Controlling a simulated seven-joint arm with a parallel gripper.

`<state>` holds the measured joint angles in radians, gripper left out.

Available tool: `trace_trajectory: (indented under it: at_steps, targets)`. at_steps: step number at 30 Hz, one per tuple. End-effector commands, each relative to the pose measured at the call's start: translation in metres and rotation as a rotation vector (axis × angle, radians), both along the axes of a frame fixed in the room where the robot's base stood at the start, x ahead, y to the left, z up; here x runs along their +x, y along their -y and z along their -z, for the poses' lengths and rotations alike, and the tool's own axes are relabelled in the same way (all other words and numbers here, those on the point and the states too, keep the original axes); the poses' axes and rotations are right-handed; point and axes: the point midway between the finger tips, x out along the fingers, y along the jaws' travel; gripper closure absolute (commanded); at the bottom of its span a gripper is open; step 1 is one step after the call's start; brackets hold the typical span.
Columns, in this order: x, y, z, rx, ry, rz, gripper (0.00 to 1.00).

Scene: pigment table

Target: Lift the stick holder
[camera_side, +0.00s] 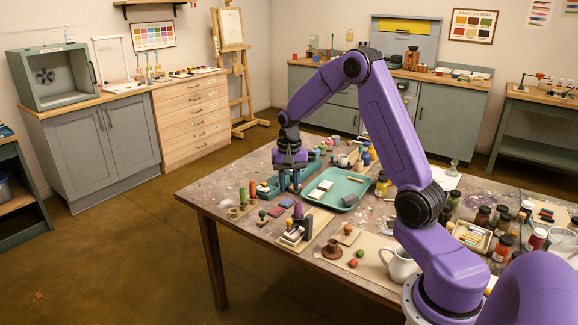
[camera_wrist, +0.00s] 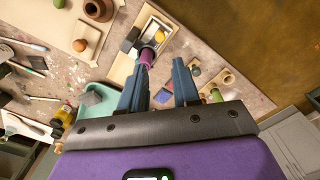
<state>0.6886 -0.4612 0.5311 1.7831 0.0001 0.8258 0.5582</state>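My gripper (camera_side: 290,183) points down over the table's far left part. Its two blue fingers are apart with nothing clearly held between them, as the wrist view (camera_wrist: 160,68) also shows. I cannot tell for sure which thing is the stick holder. A pale wooden tray (camera_side: 287,243) with an upright purple stick (camera_side: 298,212) and blocks stands nearer the camera than my gripper. In the wrist view the purple stick (camera_wrist: 147,57) shows just beyond the left fingertip. Another pale tray (camera_side: 459,236) with several coloured sticks lies far to the right.
A teal tray (camera_side: 338,200) lies right of my gripper. A brown pot (camera_side: 332,250) and a white jug (camera_side: 399,266) stand in front. Several jars crowd the right side.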

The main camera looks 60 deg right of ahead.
Motion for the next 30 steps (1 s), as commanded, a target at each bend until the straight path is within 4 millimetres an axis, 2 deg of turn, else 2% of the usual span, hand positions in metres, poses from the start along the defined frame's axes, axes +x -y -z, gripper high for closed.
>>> trace_trajectory:
  at_steps: [3, 10, 15, 25, 28, 30]
  targets:
    - [0.001, 0.0, -0.024, -0.001, 0.006, 0.0, 0.69]
    - [0.001, 0.0, -0.053, -0.001, 0.002, 0.0, 0.69]
    - [0.0, 0.0, -0.059, 0.0, 0.001, 0.0, 0.69]
    - [0.0, -0.003, -0.06, 0.0, 0.0, -0.01, 0.69]
    - [-0.003, -0.018, -0.062, -0.001, 0.002, -0.065, 0.69]
    - [-0.008, -0.038, -0.066, 0.0, 0.004, -0.137, 0.69]
